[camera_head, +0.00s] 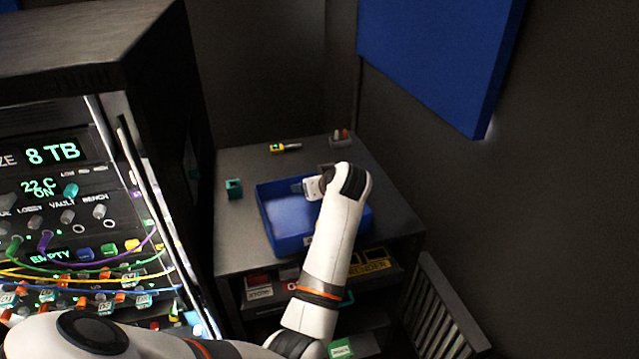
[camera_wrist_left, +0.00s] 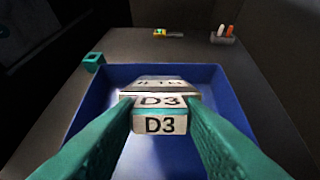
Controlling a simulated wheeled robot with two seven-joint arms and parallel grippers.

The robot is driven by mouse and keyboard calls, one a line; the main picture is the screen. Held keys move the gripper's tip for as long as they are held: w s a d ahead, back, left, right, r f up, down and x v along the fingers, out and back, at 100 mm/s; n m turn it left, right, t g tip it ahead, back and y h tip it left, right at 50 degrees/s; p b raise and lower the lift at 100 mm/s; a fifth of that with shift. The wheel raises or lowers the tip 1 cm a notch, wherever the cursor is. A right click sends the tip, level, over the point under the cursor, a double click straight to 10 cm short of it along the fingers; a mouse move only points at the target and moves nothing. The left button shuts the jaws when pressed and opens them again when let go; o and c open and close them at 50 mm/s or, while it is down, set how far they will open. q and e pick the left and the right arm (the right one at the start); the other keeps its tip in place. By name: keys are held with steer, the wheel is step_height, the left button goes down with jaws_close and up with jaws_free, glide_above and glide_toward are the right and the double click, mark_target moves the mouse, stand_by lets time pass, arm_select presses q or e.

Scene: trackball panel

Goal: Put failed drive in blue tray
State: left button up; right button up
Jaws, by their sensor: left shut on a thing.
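The drive (camera_wrist_left: 160,112), a pale block with black "D3" labels, is held between the teal fingers of my left gripper (camera_wrist_left: 160,120) in the left wrist view. The blue tray (camera_wrist_left: 85,122) lies beneath and around it in that view. In the head view the blue tray (camera_head: 290,242) sits on a dark cabinet top. My left arm reaches over the tray's right side, and the gripper is over the tray's far part. I cannot tell whether the drive touches the tray floor. The arm hides part of the tray. My right gripper is not in view.
A teal open block (camera_head: 234,188) stands left of the tray on the cabinet top (camera_head: 240,236). A yellow-and-dark tool (camera_head: 285,148) and a small holder (camera_head: 341,138) lie behind. A rack with cables and knobs (camera_head: 80,220) stands at left.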

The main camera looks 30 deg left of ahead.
arm_select(q)
steer(key=shift+f+b, duration=1.95)
steer(key=shift+f, duration=0.55)
steer(key=o, duration=1.1)
